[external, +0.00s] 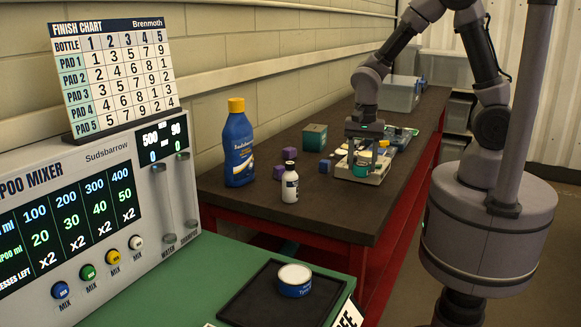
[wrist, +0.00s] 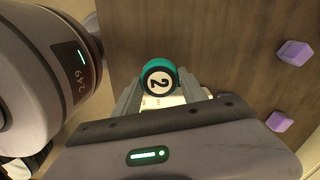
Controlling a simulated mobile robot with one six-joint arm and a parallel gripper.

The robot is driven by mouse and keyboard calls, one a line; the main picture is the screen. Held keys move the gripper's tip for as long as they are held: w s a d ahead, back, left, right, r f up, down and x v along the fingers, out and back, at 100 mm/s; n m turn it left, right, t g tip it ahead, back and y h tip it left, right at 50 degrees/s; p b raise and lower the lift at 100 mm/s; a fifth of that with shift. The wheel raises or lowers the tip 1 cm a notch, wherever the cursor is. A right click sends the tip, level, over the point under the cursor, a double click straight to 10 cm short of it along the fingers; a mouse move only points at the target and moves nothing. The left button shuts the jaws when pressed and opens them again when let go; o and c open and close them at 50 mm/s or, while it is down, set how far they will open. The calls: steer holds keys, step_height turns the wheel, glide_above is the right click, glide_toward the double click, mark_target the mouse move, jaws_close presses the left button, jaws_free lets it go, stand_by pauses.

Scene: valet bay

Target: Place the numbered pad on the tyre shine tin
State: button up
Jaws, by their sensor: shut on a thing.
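My gripper (external: 362,158) is over the dark bench, shut on a round teal pad (external: 362,169). In the wrist view the pad (wrist: 159,78) sits between the fingertips of my gripper (wrist: 158,92), with a white face, a black ring and the number 2. The tyre shine tin (external: 294,281) is a low round blue tin with a pale top. It stands on a black tray (external: 252,312) on the green surface at the front, well apart from my gripper. The wrist view does not show the tin.
A pale grey tray (external: 342,173) lies under my gripper. A blue bottle with yellow cap (external: 238,150), a small white bottle (external: 290,187), purple blocks (external: 267,156) and a green box (external: 315,137) stand on the bench. The mixer (external: 150,225) and finish chart (external: 120,75) are at left.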

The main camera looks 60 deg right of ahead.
steer(key=w+a+n+p, duration=0.1)
steer(key=w+a+n, duration=0.3)
steer(key=a, duration=0.4)
steer(key=n+p, duration=0.2)
steer(key=n, duration=1.1)
glide_above(294, 273)
step_height(294, 273, down, 10)
steer(key=b, duration=0.2)
steer(key=shift+s+b, duration=0.1)
steer(key=shift+b, duration=0.25)
steer(key=shift+f, duration=0.25)
steer(key=o, duration=1.3)
